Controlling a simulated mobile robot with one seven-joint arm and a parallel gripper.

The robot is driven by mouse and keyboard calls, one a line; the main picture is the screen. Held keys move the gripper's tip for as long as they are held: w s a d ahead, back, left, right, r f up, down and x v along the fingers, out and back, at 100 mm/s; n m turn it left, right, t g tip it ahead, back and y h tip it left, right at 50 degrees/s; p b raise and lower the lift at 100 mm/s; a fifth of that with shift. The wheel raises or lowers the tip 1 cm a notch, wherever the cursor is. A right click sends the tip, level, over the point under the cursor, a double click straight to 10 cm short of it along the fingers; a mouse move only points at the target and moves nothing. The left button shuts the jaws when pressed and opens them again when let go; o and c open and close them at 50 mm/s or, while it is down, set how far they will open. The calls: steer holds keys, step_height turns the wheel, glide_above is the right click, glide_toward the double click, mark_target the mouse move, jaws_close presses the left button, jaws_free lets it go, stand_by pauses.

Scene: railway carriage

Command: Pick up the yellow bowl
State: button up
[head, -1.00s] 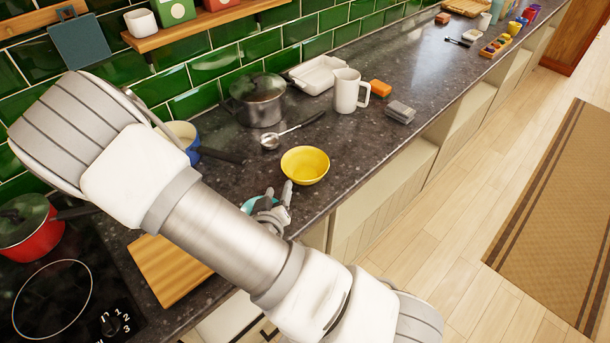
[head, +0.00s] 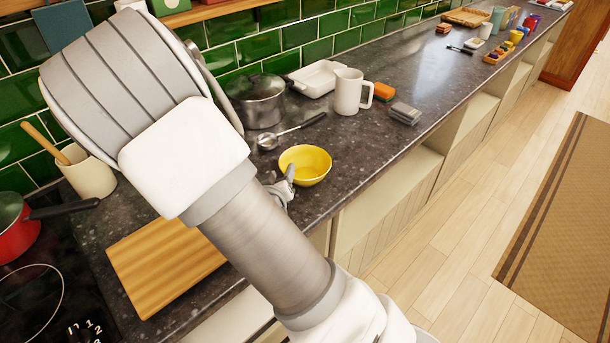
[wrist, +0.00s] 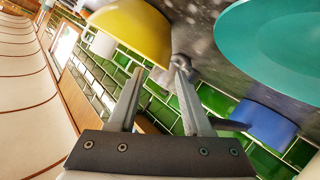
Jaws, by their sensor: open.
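The yellow bowl (head: 306,168) stands upright on the dark counter near its front edge, and looks empty. My gripper (head: 289,176) is at the bowl's near left side, its tips overlapping the rim in the head view; I cannot tell whether they touch. In the wrist view my gripper (wrist: 161,72) is open with nothing between its fingers. The yellow bowl (wrist: 128,28) lies just beyond the fingertips there, mostly ahead of the left finger.
A teal bowl (wrist: 275,50) and a blue pot (wrist: 262,120) are close by at the right of the wrist view.

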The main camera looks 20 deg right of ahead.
mark_target(284, 166)
steer(key=shift+f+x, duration=0.2)
steer(key=shift+x, duration=3.25)
steer(key=shift+a, duration=0.2)
jaws_close()
